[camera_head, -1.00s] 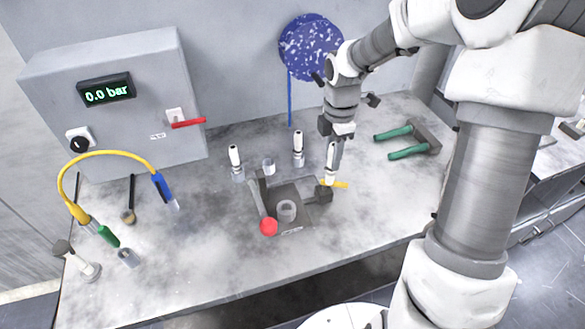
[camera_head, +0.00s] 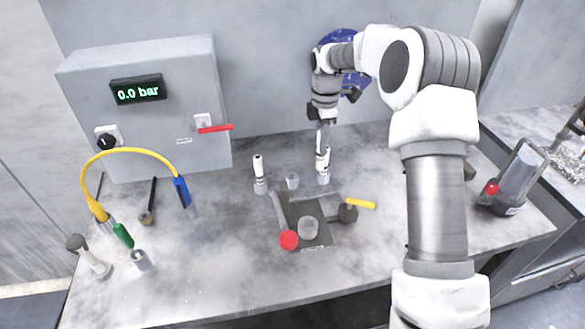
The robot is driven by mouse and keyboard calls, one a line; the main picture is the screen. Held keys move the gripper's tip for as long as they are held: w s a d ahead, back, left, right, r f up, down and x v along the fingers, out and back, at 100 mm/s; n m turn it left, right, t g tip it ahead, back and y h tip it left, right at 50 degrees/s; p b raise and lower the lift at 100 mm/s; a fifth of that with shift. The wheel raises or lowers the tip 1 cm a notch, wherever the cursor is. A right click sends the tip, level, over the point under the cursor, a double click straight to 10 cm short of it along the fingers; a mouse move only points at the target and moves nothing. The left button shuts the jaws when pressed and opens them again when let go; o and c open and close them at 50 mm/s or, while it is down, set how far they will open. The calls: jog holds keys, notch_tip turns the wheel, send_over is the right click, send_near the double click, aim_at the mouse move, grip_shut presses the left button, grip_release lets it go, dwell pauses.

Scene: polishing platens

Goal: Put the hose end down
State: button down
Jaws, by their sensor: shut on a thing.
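The yellow hose (camera_head: 135,152) arches at the left of the bench. Its blue end (camera_head: 182,192) hangs or stands in front of the grey cabinet, and I cannot tell whether it touches the bench. Its other end (camera_head: 100,212) points down towards a green piece (camera_head: 123,236). My gripper (camera_head: 323,148) is far from the hose, at the back middle of the bench. It points down and is shut on a slim white piece (camera_head: 322,162) with dark bands. The piece's lower end is at a small grey holder (camera_head: 323,178); I cannot tell whether it is seated.
A similar white piece (camera_head: 259,168) stands in its holder to the left, beside a small clear cup (camera_head: 292,181). A dark plate (camera_head: 310,205) carries a red-knobbed lever (camera_head: 288,240). The cabinet (camera_head: 150,75) reads 0.0 bar.

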jog(key=shift+w+a+f+p, duration=0.3)
jog(key=shift+w+a+f, duration=0.15)
jog(key=shift+a+f, duration=0.95)
jog(key=shift+w+a+f+p, duration=0.25)
jog(key=shift+w+a+f, duration=0.2)
jog(key=shift+a+f, duration=0.9)
jog(key=shift+w+a+f+p, duration=0.4)
jog(key=shift+a+f, duration=0.7)
jog(key=shift+f, duration=0.6)
jog(key=shift+f, duration=0.15)
jog(key=c, duration=0.7)
grip_release()
jog(key=shift+o, duration=0.2)
